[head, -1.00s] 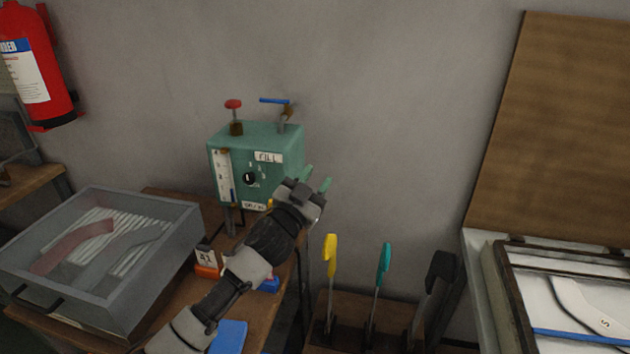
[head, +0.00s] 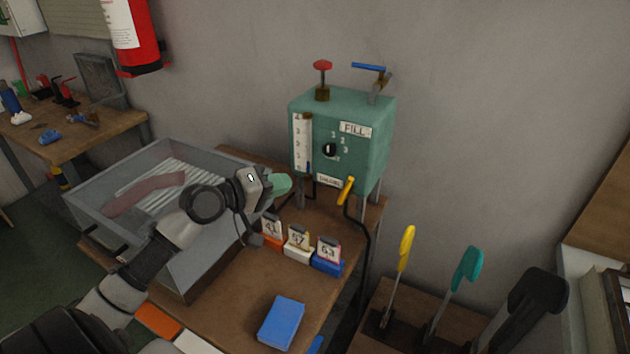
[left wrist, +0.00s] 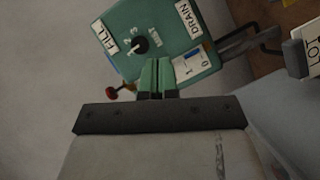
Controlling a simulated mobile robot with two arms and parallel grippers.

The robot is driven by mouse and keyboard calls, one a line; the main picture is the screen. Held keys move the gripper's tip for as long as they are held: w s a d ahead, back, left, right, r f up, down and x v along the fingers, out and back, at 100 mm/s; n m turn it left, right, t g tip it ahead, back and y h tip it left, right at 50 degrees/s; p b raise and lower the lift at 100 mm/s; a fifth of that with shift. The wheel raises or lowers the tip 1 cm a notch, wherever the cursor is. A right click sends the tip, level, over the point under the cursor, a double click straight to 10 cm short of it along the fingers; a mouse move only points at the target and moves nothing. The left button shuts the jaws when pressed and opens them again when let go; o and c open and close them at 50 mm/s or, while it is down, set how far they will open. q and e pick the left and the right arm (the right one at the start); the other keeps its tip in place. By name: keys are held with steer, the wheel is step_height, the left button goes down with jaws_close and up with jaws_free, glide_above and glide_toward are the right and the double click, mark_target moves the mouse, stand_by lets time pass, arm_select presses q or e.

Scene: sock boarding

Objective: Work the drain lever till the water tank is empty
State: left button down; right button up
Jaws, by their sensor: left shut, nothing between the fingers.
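The water tank (head: 345,120) is a green box on legs on the wooden bench, with FILL and DRAIN labels, a black dial and a level gauge (head: 302,140). The gauge shows a little blue near its bottom. The yellow drain lever (head: 346,191) sticks out below the tank, tilted. My left gripper (head: 281,184) is shut and empty, left of the lever and in front of the tank's lower left. In the left wrist view its green fingertips (left wrist: 157,75) are together before the tank face (left wrist: 130,20). My right gripper is not in view.
A grey glass-topped box (head: 150,200) stands on the bench at left. Numbered cards on coloured blocks (head: 298,243) and a blue block (head: 281,320) lie in front of the tank. Yellow, teal and black-handled levers (head: 465,270) stand at right.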

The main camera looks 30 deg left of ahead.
mark_target(347, 189)
arm_select(q)
steer(key=w+d+f+h+p, duration=0.1)
steer(key=w+d+p, duration=0.2)
steer(key=w+d, duration=0.4)
steer(key=shift+w+d+f+n+p, duration=0.35)
steer(key=shift+w+d+f+n, duration=0.05)
steer(key=shift+d, duration=0.1)
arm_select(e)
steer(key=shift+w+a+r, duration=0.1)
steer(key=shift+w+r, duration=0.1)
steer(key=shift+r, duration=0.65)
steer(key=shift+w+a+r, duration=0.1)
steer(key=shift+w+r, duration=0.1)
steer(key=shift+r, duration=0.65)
arm_select(q)
steer(key=shift+d, duration=0.1)
steer(key=shift+w+d+p, duration=0.1)
steer(key=shift+d+p, duration=0.2)
steer(key=shift+d, duration=0.2)
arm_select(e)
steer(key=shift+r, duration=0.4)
